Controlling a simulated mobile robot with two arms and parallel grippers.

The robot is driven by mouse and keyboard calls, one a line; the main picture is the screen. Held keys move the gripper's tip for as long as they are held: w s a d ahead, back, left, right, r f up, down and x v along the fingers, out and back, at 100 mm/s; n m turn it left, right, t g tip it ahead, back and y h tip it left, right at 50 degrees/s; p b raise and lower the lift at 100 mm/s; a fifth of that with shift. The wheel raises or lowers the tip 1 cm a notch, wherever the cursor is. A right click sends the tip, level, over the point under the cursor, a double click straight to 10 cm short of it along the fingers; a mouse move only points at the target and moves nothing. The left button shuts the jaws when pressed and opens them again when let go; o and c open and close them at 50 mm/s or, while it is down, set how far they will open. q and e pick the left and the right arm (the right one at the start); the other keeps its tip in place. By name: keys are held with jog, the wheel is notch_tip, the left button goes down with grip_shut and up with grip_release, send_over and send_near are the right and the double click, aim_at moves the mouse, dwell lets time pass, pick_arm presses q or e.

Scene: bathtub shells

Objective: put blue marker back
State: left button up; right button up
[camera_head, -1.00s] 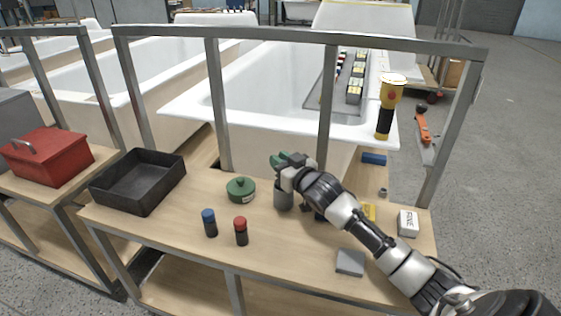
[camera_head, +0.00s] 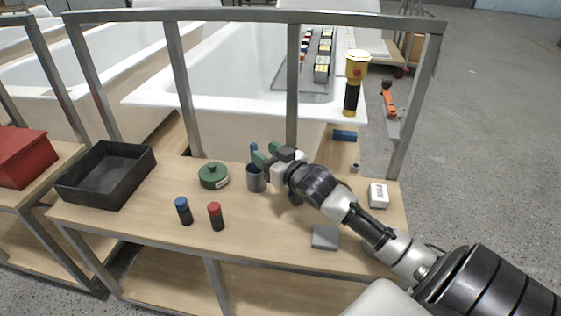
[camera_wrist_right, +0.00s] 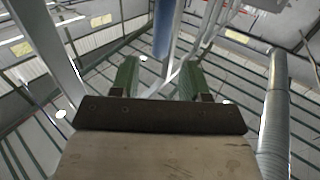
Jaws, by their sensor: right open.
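A slim blue marker (camera_head: 254,148) stands up from the grey cup (camera_head: 256,180) on the workbench; the cup hides its lower part. My right gripper (camera_head: 262,156) is open at the cup's top, its green fingers close beside the marker. In the right wrist view the marker (camera_wrist_right: 163,28) shows blue beyond and between the two parted fingers (camera_wrist_right: 158,75). I cannot tell whether a finger touches it. My left gripper is not in view.
A blue-capped cylinder (camera_head: 184,211), a red-capped cylinder (camera_head: 216,217) and a green lidded pot (camera_head: 213,176) stand left of the cup. A black tray (camera_head: 105,177) is farther left. Metal uprights (camera_head: 292,85) rise behind the cup. The front middle of the bench is clear.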

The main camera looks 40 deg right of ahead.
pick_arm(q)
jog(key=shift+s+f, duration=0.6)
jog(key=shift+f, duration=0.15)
pick_arm(e)
jog(key=shift+s+d, duration=0.2)
jog(key=shift+s, duration=2.55)
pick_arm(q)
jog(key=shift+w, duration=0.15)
